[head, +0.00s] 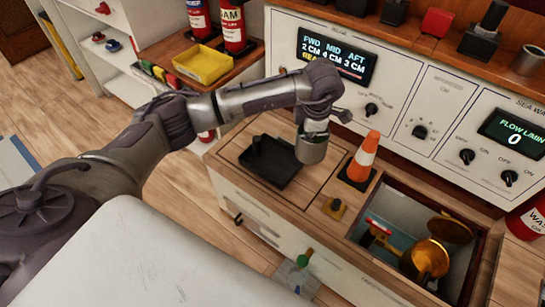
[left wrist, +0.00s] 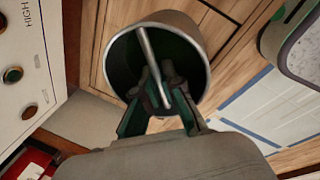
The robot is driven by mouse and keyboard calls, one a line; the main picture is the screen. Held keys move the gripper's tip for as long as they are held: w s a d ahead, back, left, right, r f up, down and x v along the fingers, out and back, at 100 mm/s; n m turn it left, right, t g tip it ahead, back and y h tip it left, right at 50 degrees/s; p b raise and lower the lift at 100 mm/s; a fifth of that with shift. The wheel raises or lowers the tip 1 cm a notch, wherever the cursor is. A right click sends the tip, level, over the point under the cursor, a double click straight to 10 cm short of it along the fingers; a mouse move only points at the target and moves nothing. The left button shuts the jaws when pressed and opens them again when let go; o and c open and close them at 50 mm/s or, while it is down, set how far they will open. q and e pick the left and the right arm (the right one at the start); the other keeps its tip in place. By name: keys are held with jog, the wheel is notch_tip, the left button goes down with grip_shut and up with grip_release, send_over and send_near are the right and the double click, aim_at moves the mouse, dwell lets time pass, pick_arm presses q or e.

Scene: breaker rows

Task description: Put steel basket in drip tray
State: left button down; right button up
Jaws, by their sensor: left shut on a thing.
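The steel basket (head: 311,151) is a round grey metal cup. My left gripper (head: 314,131) is above it and shut on it. In the left wrist view the gripper's fingers (left wrist: 160,92) close around the bar handle across the mouth of the steel basket (left wrist: 197,32); the inside looks dark. A flat black tray (head: 280,178), which looks like the drip tray, lies on the wooden counter. The basket is over or beside its right edge; whether it touches is unclear. My right gripper is not in view.
An orange and white cone (head: 363,157) stands close right of the basket. Right of it is an open recess with brass parts (head: 430,257). A dark upright piece (head: 262,146) is at the tray's back left. A control panel (head: 425,110) rises behind.

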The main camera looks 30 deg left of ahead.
pick_arm(q)
jog(key=shift+w+n, duration=0.1)
jog(key=shift+n, duration=0.2)
jog(key=a+f+b, duration=0.1)
jog(key=a+f, duration=0.2)
jog(key=s+a+f+b, duration=0.1)
jog(key=a+f, duration=0.6)
jog(key=a, duration=0.1)
jog(key=shift+s+a+f+b, duration=0.15)
jog(key=shift+a+f+b, duration=0.1)
jog(key=shift+f+b, duration=0.15)
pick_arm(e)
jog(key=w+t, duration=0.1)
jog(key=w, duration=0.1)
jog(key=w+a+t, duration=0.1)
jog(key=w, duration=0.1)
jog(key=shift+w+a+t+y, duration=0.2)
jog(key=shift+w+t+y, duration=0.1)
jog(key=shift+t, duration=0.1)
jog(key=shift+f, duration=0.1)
pick_arm(q)
jog(key=shift+f, duration=0.15)
jog(key=c, duration=1.3)
grip_release()
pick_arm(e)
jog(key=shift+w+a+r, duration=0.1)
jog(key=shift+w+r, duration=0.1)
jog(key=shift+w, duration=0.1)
